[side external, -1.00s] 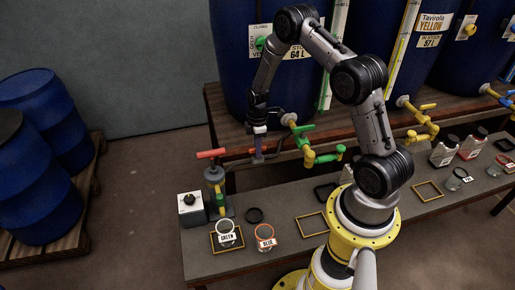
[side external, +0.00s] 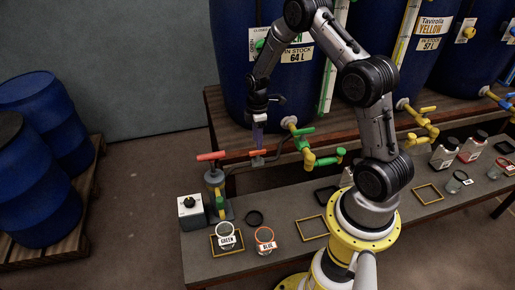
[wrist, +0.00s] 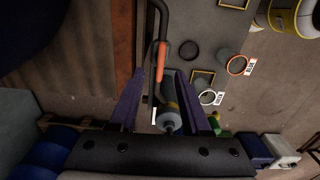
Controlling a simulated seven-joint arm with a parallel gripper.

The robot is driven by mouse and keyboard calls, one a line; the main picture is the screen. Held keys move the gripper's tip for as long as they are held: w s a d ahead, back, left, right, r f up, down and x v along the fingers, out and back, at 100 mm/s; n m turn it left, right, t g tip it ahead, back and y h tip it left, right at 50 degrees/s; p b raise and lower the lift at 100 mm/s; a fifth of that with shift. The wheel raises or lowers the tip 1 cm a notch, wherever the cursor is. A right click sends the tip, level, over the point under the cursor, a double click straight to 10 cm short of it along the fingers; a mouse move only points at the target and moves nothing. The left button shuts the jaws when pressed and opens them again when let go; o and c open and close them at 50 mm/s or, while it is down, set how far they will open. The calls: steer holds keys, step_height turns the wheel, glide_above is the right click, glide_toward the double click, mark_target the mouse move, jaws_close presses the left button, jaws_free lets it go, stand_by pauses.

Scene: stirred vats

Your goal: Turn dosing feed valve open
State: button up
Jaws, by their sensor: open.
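In the wrist view the handle (wrist: 161,62) shows between the spread fingertips of my gripper (wrist: 166,76), lying roughly along the dark pipe (wrist: 163,20). The valve body under the handle is hard to make out.
A jar labelled GREEN (side external: 226,236) stands in a yellow frame below the pump, beside a jar labelled BLUE (side external: 265,242). A grey control box (side external: 191,211) stands left of the pump. The large blue vat (side external: 240,95) and green tap (side external: 318,158) are close behind and to the right.

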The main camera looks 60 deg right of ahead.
step_height(320, 180, up, 8)
stand_by(0.4)
